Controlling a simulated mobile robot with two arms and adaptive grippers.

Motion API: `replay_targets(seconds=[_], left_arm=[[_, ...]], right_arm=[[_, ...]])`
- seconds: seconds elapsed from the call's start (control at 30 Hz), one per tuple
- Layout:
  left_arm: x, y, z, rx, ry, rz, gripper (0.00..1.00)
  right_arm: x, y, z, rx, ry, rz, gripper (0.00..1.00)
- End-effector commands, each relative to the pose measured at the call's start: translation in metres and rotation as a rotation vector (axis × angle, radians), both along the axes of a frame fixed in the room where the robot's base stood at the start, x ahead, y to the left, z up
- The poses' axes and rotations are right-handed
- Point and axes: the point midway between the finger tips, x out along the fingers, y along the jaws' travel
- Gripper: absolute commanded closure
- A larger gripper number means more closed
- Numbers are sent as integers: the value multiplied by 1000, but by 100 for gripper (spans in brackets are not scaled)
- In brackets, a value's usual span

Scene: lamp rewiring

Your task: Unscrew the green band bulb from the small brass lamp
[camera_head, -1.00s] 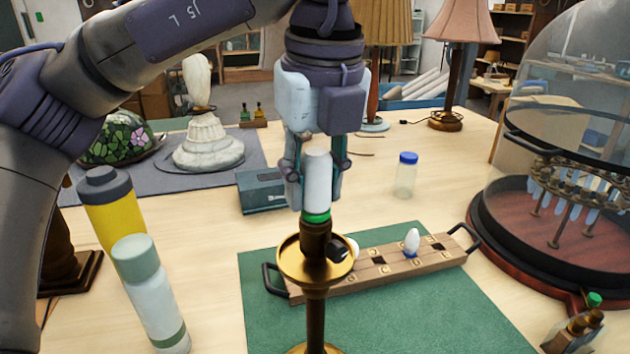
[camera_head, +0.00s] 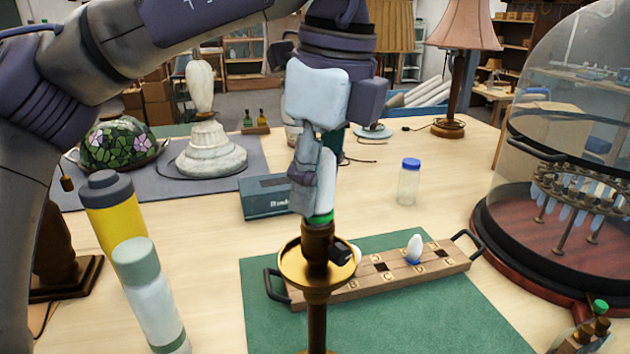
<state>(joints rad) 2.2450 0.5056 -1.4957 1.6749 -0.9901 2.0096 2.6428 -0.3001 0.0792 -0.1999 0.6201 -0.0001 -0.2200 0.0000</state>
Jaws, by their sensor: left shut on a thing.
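The small brass lamp (camera_head: 317,290) stands upright on the green mat (camera_head: 420,325), with a round brass dish below its socket. The white bulb with a green band (camera_head: 321,218) sits upright in the socket. My left gripper (camera_head: 318,185) comes down from above and is shut on the bulb's white glass; one finger hides part of it. The green band shows just above the socket. My right gripper is not in view.
A wooden tray (camera_head: 360,291) with lettered slots, black handles and a blue-banded bulb (camera_head: 414,248) lies behind the lamp. A white-green bottle (camera_head: 150,298) and a yellow bottle (camera_head: 112,215) stand at left. A glass dome (camera_head: 570,90) stands at right.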

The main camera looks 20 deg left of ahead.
Motion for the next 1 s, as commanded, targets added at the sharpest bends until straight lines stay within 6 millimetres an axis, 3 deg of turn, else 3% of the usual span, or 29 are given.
replay_targets(seconds=[0.47, 0.8, 1.0], left_arm=[[0, 0, 20, 0, -1, -2, 98], [0, 0, 49, 1, -2, -2, 98], [0, 0, 47, 1, -1, -2, 98]], right_arm=[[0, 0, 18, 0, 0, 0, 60], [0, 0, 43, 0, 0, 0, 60], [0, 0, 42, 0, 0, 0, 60]])
